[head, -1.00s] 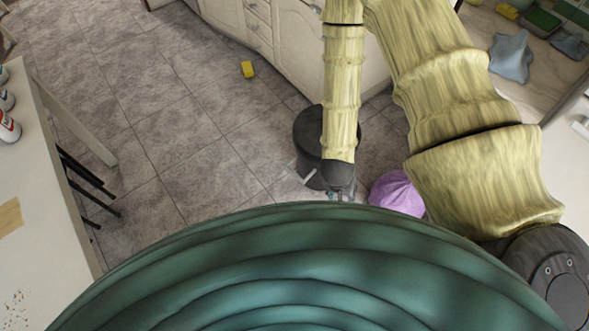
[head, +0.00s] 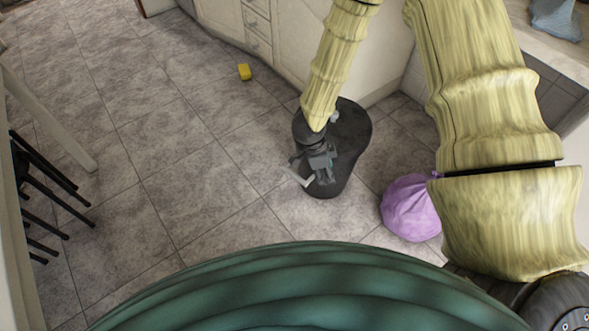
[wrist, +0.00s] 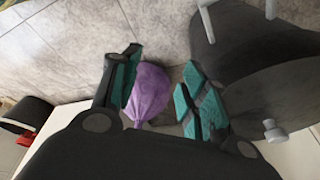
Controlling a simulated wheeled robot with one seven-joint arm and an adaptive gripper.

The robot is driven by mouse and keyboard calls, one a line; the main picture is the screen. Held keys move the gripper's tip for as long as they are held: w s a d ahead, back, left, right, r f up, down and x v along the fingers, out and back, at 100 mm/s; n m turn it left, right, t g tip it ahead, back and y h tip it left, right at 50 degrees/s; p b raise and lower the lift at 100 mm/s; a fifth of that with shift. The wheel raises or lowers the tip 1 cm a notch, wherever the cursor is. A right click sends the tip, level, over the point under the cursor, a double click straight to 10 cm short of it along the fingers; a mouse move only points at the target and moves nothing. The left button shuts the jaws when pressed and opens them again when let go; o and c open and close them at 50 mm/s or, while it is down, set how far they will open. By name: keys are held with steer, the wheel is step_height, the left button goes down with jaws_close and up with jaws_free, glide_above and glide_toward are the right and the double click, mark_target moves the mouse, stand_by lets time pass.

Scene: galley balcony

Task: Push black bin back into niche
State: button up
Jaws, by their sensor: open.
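The black bin (head: 350,130) stands on the tiled floor beside the white cabinets, partly hidden by my arm and gripper in the head view. It is also the large dark round shape at the right of the wrist view (wrist: 270,95), with pale fittings on it. My gripper (head: 308,174) overlaps the bin's near left part in the head view; contact cannot be told. In the wrist view my gripper (wrist: 163,88) is open, with nothing held. A tiled recess (head: 555,100) shows under the counter at right; whether it is the niche is unclear.
A purple bag (head: 411,208) lies on the floor right of the bin; it shows between the fingers only in line of sight. Dark stool legs (head: 45,185) are at left. The floor between is clear.

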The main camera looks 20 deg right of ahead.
mark_target(295, 174)
steer(key=w+a+f+m+y+b, duration=0.1)
steer(key=w+a+f+m+b, duration=0.1)
steer(key=w+b, duration=0.1)
steer(key=w+a+f+m+y+b, duration=0.1)
steer(key=w+a+m+b, duration=0.1)
steer(key=b, duration=0.3)
steer(key=w+a+f+m+b, duration=0.1)
steer(key=w+f+m+b, duration=0.1)
steer(key=w+m+b, duration=0.2)
steer(key=shift+w+a+f+y, duration=0.35)
steer(key=shift+w+a+y, duration=0.05)
steer(key=shift+w+a+m+b, duration=0.3)
steer(key=shift+w+m+b, duration=0.1)
steer(key=shift+b, duration=0.15)
step_height(295, 174, down, 10)
steer(key=b, duration=0.4)
steer(key=shift+f+b, duration=0.25)
steer(key=shift+b, duration=0.15)
steer(key=shift+c, duration=0.2)
jaws_close()
steer(key=shift+w+d+r, duration=0.1)
steer(key=shift+w+d, duration=0.05)
